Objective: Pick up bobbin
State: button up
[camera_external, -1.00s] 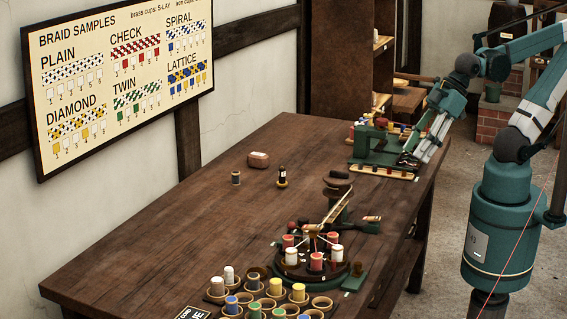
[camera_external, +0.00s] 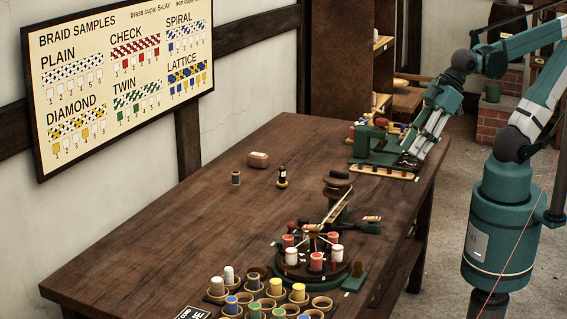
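Several bobbins stand in cups at the front of the table, among them a white bobbin (camera_external: 228,274), a yellow bobbin (camera_external: 276,286) and a blue bobbin (camera_external: 232,305). More red and white bobbins, such as a red bobbin (camera_external: 316,261), stand on the round braiding device (camera_external: 338,284). My gripper (camera_external: 408,160) is at the far right of the table, pointing down beside a green machine (camera_external: 374,146). Its fingers are small and dark here, and I cannot tell whether they are open or hold anything.
A small dark spool (camera_external: 235,178), a dark bottle-like item (camera_external: 282,177) and a brownish block (camera_external: 258,160) stand mid-table. A wooden strip with small pieces (camera_external: 383,171) lies by the green machine. The table's left half (camera_external: 150,235) is clear.

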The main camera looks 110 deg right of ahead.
jog(key=w+d+r+m+g+p, duration=0.1)
jog(key=w+d+r+m, duration=0.1)
jog(key=w+d+r, duration=0.35)
jog(key=w+d+r+m+g+p, duration=0.1)
jog(key=w+d+r+m+p, duration=0.15)
jog(key=w, duration=0.65)
jog(key=m+g+p, duration=0.5)
jog(key=m+p, duration=0.1)
jog(key=m, duration=0.7)
send_over(236, 172)
jog(key=shift+n, duration=0.25)
jog(key=f, duration=2.1)
jog(key=shift+w+a+f, duration=0.1)
jog(key=shift+a, duration=0.3)
jog(key=shift+d+f, duration=0.35)
jog(key=shift+f, duration=0.1)
jog(key=shift+f, duration=0.1)
jog(key=shift+f, duration=1.2)
